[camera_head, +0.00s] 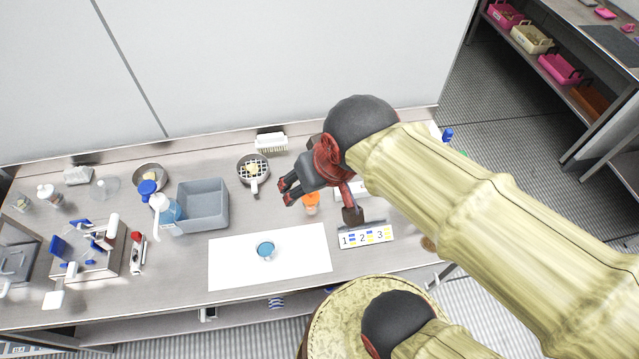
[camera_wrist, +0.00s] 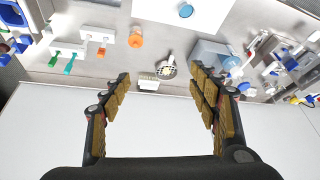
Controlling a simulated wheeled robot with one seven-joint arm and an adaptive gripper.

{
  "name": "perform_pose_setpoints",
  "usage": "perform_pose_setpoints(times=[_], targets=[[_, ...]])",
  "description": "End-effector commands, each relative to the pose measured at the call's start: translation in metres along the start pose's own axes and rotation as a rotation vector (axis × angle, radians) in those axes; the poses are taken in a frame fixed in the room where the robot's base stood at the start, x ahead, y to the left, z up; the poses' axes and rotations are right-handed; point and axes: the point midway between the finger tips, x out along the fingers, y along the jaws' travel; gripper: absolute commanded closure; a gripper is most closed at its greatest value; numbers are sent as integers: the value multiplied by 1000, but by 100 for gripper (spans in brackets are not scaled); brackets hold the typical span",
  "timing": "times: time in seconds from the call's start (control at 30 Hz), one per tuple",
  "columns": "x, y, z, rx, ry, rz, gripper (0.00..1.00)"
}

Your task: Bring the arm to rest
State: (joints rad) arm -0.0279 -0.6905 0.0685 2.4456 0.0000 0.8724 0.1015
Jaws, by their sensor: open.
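My gripper (camera_head: 288,188) is open and empty. It hangs above the bench, to the right of the strainer in the head view, and its fingers point left. In the wrist view the two padded fingers of my gripper (camera_wrist: 163,92) stand wide apart with nothing between them. My arm reaches in from the lower right and hides part of the right end of the bench.
On the bench (camera_head: 100,312) stand a grey bin (camera_head: 203,206), a strainer (camera_head: 254,171), a white brush (camera_head: 271,142), an orange-topped container (camera_head: 311,203) and a numbered block (camera_head: 365,236). A blue cup (camera_head: 266,251) sits on a white sheet (camera_head: 228,272). A wall (camera_head: 270,60) rises behind.

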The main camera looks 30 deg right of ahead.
Motion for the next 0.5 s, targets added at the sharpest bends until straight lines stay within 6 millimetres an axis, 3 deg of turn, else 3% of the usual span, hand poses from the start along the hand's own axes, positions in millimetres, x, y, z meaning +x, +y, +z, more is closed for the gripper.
perform_pose_setpoints(times=[0.13,0.5], targets=[[-19,8,11,-64,43,9,39],[-20,9,13,-78,47,11,39]])
